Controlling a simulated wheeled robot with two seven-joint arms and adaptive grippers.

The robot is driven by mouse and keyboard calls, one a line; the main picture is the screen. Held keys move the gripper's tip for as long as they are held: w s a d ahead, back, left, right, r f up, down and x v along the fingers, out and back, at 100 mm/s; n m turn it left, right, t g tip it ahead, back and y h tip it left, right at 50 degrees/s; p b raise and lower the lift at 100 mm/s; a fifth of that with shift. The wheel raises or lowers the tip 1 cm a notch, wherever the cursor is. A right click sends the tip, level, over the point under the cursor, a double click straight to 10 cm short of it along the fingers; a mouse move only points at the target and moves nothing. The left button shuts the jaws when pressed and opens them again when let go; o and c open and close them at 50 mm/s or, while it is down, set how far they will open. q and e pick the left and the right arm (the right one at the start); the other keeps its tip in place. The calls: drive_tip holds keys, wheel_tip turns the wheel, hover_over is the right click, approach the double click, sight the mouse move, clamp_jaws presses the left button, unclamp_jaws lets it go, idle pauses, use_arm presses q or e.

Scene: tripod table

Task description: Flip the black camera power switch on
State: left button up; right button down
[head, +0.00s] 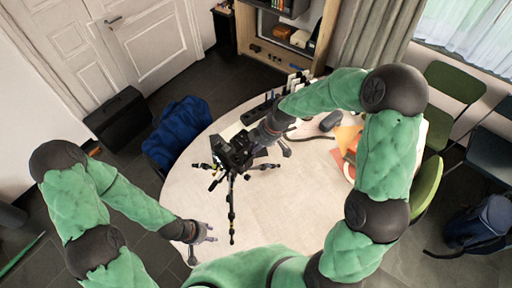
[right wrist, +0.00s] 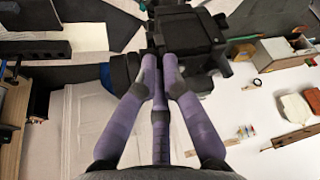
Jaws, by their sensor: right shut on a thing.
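The black camera (head: 236,153) sits on a black tripod (head: 232,205) standing on the round pale table (head: 285,205). My right gripper (head: 257,139) is at the camera's right side. In the right wrist view, the purple fingers of my right gripper (right wrist: 160,65) are drawn together at the edge of the black camera body (right wrist: 188,36). They are shut on part of the camera. The power switch cannot be made out; the fingers may cover it. My left gripper (head: 206,234) is over the table's front left edge, away from the camera, with its fingers spread and empty.
A blue jacket (head: 180,132) hangs over a chair at the table's left. Papers (head: 347,139) and a dark rounded item (head: 330,121) lie on the right of the table. Green chairs (head: 453,84) stand at the right. The table's front middle is clear.

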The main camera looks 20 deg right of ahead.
drive_tip(key=shift+s+a+f, duration=0.1)
drive_tip(key=shift+s, duration=0.05)
drive_tip(key=c, duration=1.4)
unclamp_jaws()
drive_tip(key=shift+o, duration=0.2)
drive_tip(key=shift+a, duration=0.1)
drive_tip(key=v, duration=1.2)
